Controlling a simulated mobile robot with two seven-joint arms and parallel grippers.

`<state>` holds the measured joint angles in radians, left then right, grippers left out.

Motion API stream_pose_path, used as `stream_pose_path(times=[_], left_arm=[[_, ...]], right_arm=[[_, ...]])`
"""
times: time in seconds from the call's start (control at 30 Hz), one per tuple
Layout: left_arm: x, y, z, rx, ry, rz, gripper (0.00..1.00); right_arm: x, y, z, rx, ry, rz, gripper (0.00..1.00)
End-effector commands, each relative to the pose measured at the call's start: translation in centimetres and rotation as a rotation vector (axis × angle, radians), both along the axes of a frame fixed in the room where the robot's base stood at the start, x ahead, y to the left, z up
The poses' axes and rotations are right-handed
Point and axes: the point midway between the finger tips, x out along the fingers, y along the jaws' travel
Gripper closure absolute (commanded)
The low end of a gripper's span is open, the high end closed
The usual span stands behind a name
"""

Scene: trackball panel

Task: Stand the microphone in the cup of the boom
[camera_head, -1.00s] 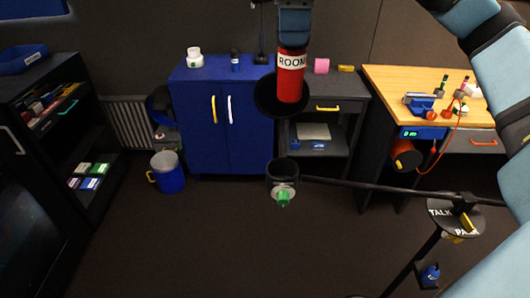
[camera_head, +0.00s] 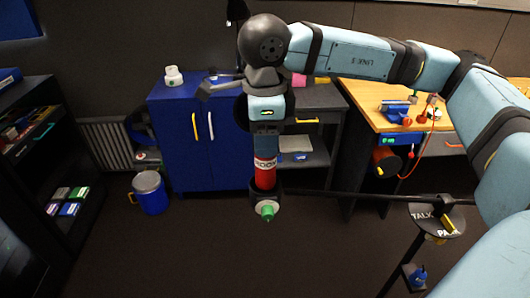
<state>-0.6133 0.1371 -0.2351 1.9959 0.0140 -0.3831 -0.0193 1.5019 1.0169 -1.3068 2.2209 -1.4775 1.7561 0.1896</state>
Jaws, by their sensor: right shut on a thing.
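The red microphone (camera_head: 265,178) has a white label band and is upright in the head view. My right gripper (camera_head: 265,150) is shut on its upper part from above, hiding its top. The black cup (camera_head: 254,196) is at the left end of the boom (camera_head: 345,195). The microphone's lower end appears within the cup's mouth, its bottom hidden by the front wall. I cannot tell whether it rests on the cup's floor. A green knob (camera_head: 267,213) shows below the cup. My left gripper is not in view.
The boom runs right to a stand with a round "TALK" plate (camera_head: 424,220). Behind are a blue cabinet (camera_head: 182,150), a dark shelf unit (camera_head: 307,160) and a wooden bench (camera_head: 365,100). A blue mug-like bin (camera_head: 151,193) stands left. Floor around the cup is clear.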

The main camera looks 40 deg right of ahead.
Motion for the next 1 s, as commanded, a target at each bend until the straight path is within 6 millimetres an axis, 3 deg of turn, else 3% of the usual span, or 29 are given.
stream_pose_path(times=[0.3, 0.73, 0.77, 0.8, 0.87, 1.0], left_arm=[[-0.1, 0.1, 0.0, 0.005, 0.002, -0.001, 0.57], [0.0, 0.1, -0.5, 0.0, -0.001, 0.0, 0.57], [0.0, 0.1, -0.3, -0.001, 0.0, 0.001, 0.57], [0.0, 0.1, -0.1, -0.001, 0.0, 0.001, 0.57], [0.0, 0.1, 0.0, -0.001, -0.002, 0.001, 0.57], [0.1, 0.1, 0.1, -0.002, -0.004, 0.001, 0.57]], right_arm=[[0.0, -0.1, -3.9, -0.001, 0.003, 0.0, 0.96], [0.0, 0.0, -4.9, 0.0, 0.0, 0.0, 0.96], [0.0, 0.0, -4.7, 0.0, 0.0, 0.0, 0.47], [0.0, 0.0, -4.6, 0.0, 0.0, 0.0, 0.38], [0.0, 0.0, -4.6, 0.0, 0.0, 0.0, 0.26], [0.0, 0.0, -4.6, 0.0, 0.0, 0.0, 0.26]])
